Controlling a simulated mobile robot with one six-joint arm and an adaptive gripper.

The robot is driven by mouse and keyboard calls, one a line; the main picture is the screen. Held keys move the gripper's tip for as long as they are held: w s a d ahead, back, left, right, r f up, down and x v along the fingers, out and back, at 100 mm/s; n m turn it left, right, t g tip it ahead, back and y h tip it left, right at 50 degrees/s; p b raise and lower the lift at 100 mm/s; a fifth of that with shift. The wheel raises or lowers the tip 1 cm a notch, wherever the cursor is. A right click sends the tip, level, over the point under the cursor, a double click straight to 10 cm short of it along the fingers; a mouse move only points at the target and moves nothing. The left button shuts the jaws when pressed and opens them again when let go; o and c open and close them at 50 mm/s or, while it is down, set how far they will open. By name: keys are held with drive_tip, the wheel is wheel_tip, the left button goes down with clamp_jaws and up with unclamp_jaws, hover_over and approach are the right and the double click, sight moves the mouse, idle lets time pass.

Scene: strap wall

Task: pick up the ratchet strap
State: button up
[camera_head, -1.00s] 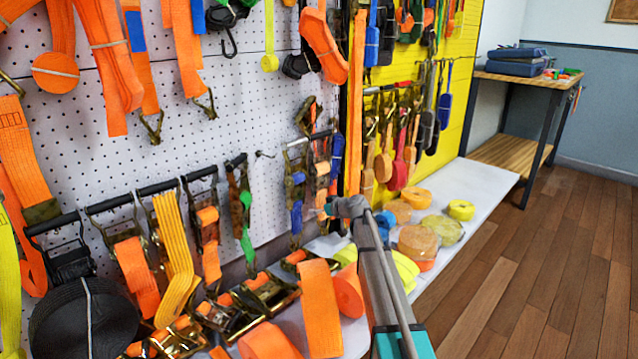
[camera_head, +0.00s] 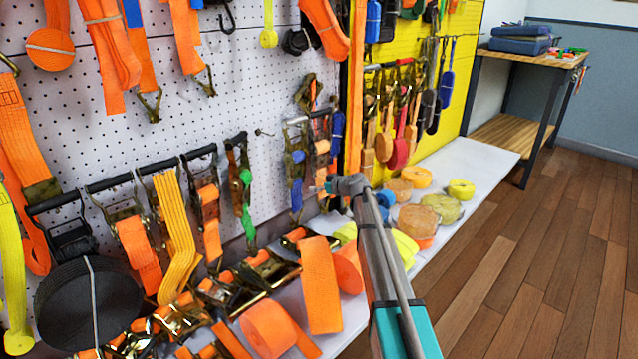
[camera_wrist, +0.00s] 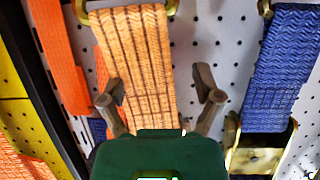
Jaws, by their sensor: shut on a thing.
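The ratchet strap with tan-orange webbing (camera_head: 322,150) hangs from a short bar on the white pegboard, beside the yellow board. My gripper (camera_head: 327,192) is at its lower part in the head view. In the wrist view the webbing (camera_wrist: 138,55) runs down between the two fingers of my gripper (camera_wrist: 158,98) and passes behind the green gripper body. Small gaps seem to show beside the webbing, but my gripper is shut on it. Part of its metal buckle shows at the top edge of the wrist view. The webbing's lower end is hidden.
A ratchet strap with blue webbing (camera_head: 297,185) hangs close by; it also shows in the wrist view (camera_wrist: 275,75). Several other straps hang left and right. Ratchets and orange rolls (camera_head: 270,328) crowd the white shelf (camera_head: 470,165) below. The wooden floor (camera_head: 540,270) is clear.

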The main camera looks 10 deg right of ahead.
sight(320, 177)
drive_tip(key=shift+r+p, duration=1.75)
drive_tip(key=shift+r, duration=0.05)
drive_tip(key=s+d, duration=1)
drive_tip(key=s, duration=0.4)
drive_tip(key=shift+s+d, duration=0.25)
drive_tip(key=shift+s, duration=0.05)
drive_tip(key=shift+f, duration=0.1)
